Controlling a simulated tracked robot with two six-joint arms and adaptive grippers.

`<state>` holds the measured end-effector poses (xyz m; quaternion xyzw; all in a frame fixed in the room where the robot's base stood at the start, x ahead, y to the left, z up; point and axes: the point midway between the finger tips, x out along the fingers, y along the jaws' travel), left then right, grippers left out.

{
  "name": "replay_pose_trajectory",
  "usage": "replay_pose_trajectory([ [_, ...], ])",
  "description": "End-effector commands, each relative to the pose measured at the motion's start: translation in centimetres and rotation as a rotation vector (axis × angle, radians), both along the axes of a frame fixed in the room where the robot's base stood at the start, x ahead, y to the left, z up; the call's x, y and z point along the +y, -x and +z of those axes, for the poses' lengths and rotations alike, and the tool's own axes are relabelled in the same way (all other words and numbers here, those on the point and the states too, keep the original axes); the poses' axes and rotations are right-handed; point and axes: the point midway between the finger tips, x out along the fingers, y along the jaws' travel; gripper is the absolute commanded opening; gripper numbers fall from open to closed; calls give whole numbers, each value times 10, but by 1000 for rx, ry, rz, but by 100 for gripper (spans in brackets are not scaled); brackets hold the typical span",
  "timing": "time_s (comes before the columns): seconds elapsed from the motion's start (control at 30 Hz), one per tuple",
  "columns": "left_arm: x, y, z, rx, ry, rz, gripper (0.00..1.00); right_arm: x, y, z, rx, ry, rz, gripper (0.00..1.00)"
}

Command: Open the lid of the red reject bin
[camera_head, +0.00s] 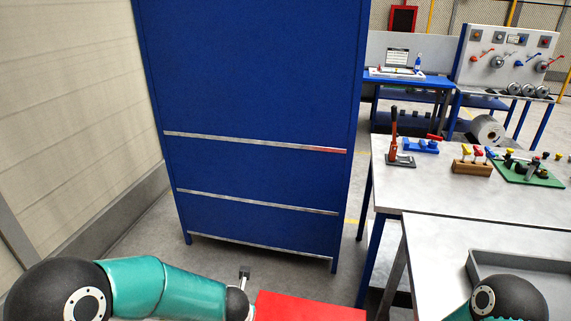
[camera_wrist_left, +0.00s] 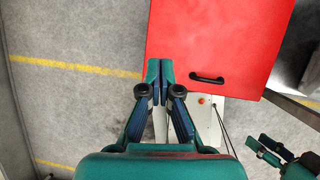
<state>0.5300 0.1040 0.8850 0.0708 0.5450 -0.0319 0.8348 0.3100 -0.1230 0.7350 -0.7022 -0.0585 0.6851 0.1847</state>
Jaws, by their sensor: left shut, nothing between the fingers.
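The red reject bin's lid (camera_wrist_left: 222,38) fills the upper middle of the left wrist view, lying flat and looking shut. Its black handle (camera_wrist_left: 207,78) is near the lid's near edge. The red lid also shows at the bottom of the head view (camera_head: 305,308), cut off by the frame. My left gripper (camera_wrist_left: 159,66) is shut and empty. In the picture its fingertips overlap the lid's near left corner, left of the handle; I cannot tell if they touch. My right gripper (camera_wrist_left: 284,152) shows partly at the right edge of the left wrist view; its opening is unclear.
A tall blue cabinet (camera_head: 255,95) stands ahead of the bin. At right, a workbench (camera_head: 450,190) carries tools, and a nearer table (camera_head: 435,260) holds a grey tray (camera_head: 520,261). Grey floor (camera_wrist_left: 75,105) with yellow lines is clear left of the bin.

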Motion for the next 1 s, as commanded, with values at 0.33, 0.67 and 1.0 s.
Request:
replay_pose_trajectory([
  [0.33, 85, 126, -143, 218, -286, -1030, 0, 0, 0, 0, 0, 0, 0, 39],
  [0.67, 30, 216, -154, -147, -413, -2312, 0, 0, 0, 0, 0, 0, 0, 39],
  [1.0, 19, 221, -150, -348, -555, -2678, 0, 0, 0, 0, 0, 0, 0, 39],
])
